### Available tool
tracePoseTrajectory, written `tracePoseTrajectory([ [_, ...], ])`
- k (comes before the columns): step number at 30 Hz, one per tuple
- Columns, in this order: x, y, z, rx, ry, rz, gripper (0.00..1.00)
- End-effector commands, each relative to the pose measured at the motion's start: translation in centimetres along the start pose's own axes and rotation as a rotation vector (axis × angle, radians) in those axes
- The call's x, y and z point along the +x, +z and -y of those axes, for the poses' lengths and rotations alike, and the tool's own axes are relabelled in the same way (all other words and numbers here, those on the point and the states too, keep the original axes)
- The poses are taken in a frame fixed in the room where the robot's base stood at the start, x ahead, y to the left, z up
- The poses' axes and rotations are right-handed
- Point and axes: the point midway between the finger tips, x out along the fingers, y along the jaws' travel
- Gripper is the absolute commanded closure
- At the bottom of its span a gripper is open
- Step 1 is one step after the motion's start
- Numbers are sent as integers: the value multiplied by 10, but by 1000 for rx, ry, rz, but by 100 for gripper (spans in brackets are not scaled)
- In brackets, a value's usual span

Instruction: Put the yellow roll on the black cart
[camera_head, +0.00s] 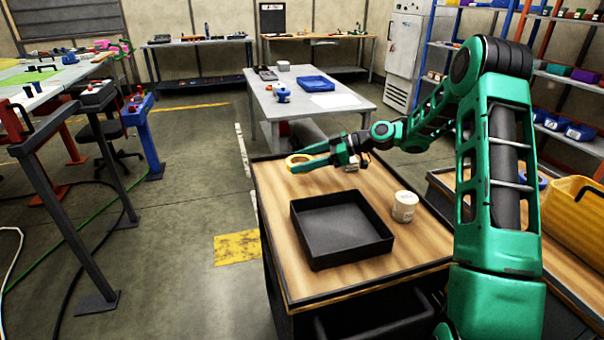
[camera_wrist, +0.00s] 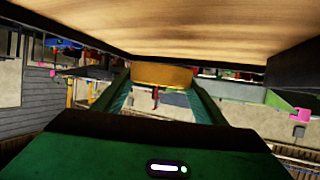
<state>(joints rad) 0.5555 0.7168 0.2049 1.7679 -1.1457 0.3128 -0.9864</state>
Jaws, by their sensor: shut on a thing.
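The yellow roll (camera_head: 298,158) is a ring held between the fingertips of my gripper (camera_head: 308,160), at the far left end of the black cart. My gripper is shut on the roll and lies nearly level, reaching left. The black cart (camera_head: 425,250) has dark sides and a wooden top. In the wrist view, which is upside down, the roll (camera_wrist: 163,75) sits between the fingers (camera_wrist: 160,95), close to the wooden surface (camera_wrist: 200,30). I cannot tell whether the roll touches the top.
A black open tray (camera_head: 340,262) and a white tub (camera_head: 404,206) stand on the cart top. A yellow bin (camera_head: 570,215) is on the surface at right. A grey table (camera_head: 345,108) with a blue box stands behind. The floor on the left is clear near the cart.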

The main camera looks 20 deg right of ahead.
Motion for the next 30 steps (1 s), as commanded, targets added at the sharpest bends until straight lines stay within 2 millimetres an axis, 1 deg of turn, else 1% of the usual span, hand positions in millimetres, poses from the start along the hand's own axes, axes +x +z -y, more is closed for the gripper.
tracePoseTrajectory([
  [5,2,6,-5,1,-1,0,58],
  [8,6,16,-5,3,-1,0,58],
  [12,13,34,-5,3,-2,-1,58],
  [14,16,39,-4,2,-2,-1,58],
  [24,17,42,-5,1,-1,-1,58],
  [25,17,42,-5,1,-1,0,33],
  [26,17,42,-5,0,-1,0,26],
  [27,17,42,-5,0,-1,0,17],
  [30,17,42,-5,0,-1,0,17],
])
